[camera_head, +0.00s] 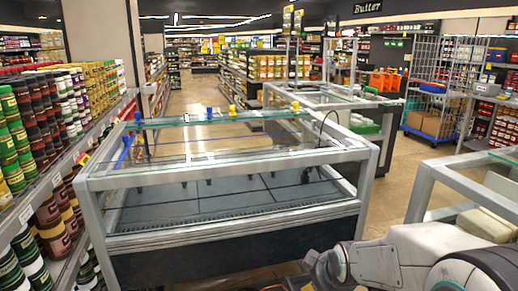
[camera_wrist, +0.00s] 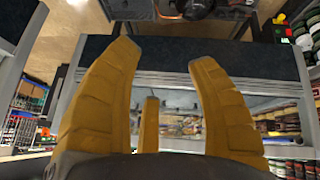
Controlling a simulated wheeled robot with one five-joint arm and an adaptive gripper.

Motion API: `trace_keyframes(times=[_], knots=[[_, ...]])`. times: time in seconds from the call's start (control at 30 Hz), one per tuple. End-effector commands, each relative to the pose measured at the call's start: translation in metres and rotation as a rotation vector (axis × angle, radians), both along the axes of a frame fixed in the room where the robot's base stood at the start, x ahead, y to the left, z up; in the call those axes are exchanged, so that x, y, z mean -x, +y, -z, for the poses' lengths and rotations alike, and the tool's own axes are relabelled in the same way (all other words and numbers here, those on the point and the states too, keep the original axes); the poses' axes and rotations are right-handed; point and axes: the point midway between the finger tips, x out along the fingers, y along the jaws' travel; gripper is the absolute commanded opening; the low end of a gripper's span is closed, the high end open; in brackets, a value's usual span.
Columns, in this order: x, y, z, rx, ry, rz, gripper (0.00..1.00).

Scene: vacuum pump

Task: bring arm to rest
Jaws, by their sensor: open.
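My gripper (camera_wrist: 163,54) shows in the wrist view with its yellow fingers spread apart and nothing between the tips. Behind the fingers is a dark panel with a pale metal frame and glass, seen at an odd angle. In the head view my grey and white arm reaches in from the lower right corner, low down and in front of the freezers. The gripper itself cannot be made out there. I cannot pick out a vacuum pump in either view.
A glass-topped display freezer (camera_head: 232,233) stands close in front, apparently empty. A shelf of jars and cans (camera_head: 50,185) lines the left. Another freezer (camera_head: 424,190) is close on the right. Wire cage trolleys (camera_head: 424,75) stand farther back. Clear floor (camera_head: 400,185) shows between the freezers.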

Motion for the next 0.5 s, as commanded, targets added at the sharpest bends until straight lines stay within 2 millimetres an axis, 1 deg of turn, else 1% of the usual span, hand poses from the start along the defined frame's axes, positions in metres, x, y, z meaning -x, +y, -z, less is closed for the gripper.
trace_keyframes(times=[0.03,0.07,0.1,0.17,0.2,0.33,0.4,0.5], knots=[[0.019,-0.004,-0.031,-0.018,0.017,0.038,0.52],[0.031,-0.007,-0.042,-0.030,0.032,0.060,0.52],[0.048,-0.010,-0.054,-0.044,0.055,0.092,0.52],[0.072,-0.013,-0.072,-0.067,0.087,0.139,0.52],[0.089,-0.016,-0.083,-0.080,0.108,0.170,0.52],[0.139,-0.022,-0.111,-0.118,0.169,0.266,0.52],[0.163,-0.024,-0.122,-0.134,0.199,0.312,0.52],[0.192,-0.027,-0.133,-0.152,0.234,0.367,0.52]])
